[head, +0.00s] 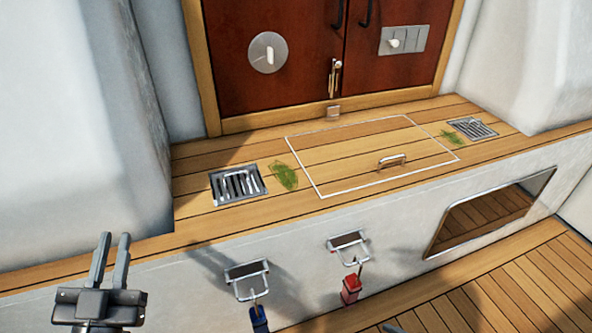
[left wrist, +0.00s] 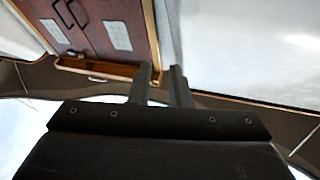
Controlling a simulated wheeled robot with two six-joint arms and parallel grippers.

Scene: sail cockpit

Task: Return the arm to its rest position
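My left gripper (head: 114,240) is at the lower left of the head view, fingers pointing up, in front of the white cockpit wall. Its two grey fingers stand a little apart with nothing between them. In the left wrist view the fingers (left wrist: 160,75) also show a gap, with the red-brown doors and a pale wall beyond. The gripper touches nothing that I can see. A small grey tip (head: 392,327) at the bottom edge of the head view may be part of my right gripper; its fingers cannot be made out.
A blue-handled item (head: 259,318) and a red-handled item (head: 351,288) hang by brackets on the white wall. Above lie a wooden ledge with an outlined hatch (head: 345,150), a left drain grate (head: 238,184), a right drain grate (head: 473,128) and green weed (head: 285,176). Double doors (head: 290,50) stand behind.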

